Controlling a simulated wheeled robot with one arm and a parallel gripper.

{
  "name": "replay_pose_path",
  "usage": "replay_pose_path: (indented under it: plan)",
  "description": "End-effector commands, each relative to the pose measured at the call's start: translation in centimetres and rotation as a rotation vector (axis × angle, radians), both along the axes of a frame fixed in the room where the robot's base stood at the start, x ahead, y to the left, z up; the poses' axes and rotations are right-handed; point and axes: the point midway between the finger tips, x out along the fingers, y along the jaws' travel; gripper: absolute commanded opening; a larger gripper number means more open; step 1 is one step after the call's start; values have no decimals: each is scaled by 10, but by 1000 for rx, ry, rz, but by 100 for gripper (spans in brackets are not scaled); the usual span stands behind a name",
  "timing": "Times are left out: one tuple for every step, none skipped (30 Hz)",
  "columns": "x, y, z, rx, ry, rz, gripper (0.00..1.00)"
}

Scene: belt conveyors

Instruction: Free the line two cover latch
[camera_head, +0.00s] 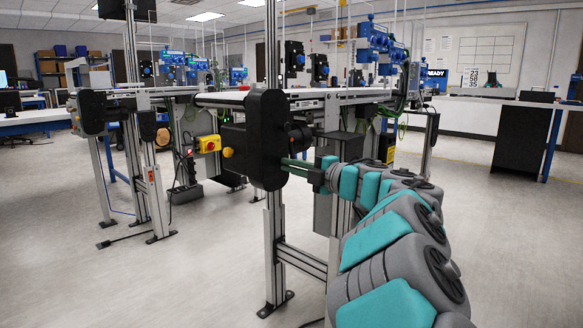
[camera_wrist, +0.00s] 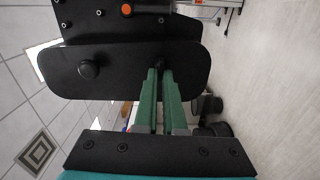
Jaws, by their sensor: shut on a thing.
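A black rounded end cover (camera_head: 265,125) stands at the near end of the conveyor in the head view. It also fills the upper part of the wrist view (camera_wrist: 120,78). My gripper (camera_head: 287,163) reaches it from the right with green fingers. In the wrist view the fingers (camera_wrist: 161,70) are close together at the cover's face, shut on a small dark latch part (camera_wrist: 160,62). The fingertips hide most of that part, and I cannot tell its position. A round black knob (camera_wrist: 88,69) sits on the cover, left of the fingers and apart from them.
A yellow box with a red button (camera_head: 208,144) and an orange knob (camera_head: 228,152) are left of the cover. The conveyor's metal leg (camera_head: 275,245) stands below it. Another conveyor (camera_head: 150,92) is further left. The floor (camera_head: 180,285) at the front left is clear.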

Motion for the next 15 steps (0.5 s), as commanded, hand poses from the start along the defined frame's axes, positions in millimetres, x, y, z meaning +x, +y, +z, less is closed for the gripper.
replay_pose_path:
  plan:
    - [0, 1, -1, -1, 1, 1, 0]
    - [0, 1, -1, -1, 1, 1, 0]
    - [0, 1, -1, -1, 1, 1, 8]
    - [0, 1, -1, -1, 1, 1, 12]
    - [0, 1, -1, -1, 1, 1, 15]
    - [0, 1, -1, -1, 1, 1, 20]
    - [0, 1, 0, 0, 1, 1, 23]
    - [0, 0, 0, 0, 1, 1, 26]
    - [0, 0, 0, 0, 1, 1, 31]
    - [0, 0, 0, 0, 1, 1, 34]
    - [0, 0, 0, 0, 1, 1, 38]
    - [0, 0, 0, 0, 1, 1, 38]
    - [0, 0, 0, 0, 1, 0, 38]
    - [0, 0, 0, 0, 1, 0, 38]
    - [0, 0, 0, 1, 1, 0, 38]
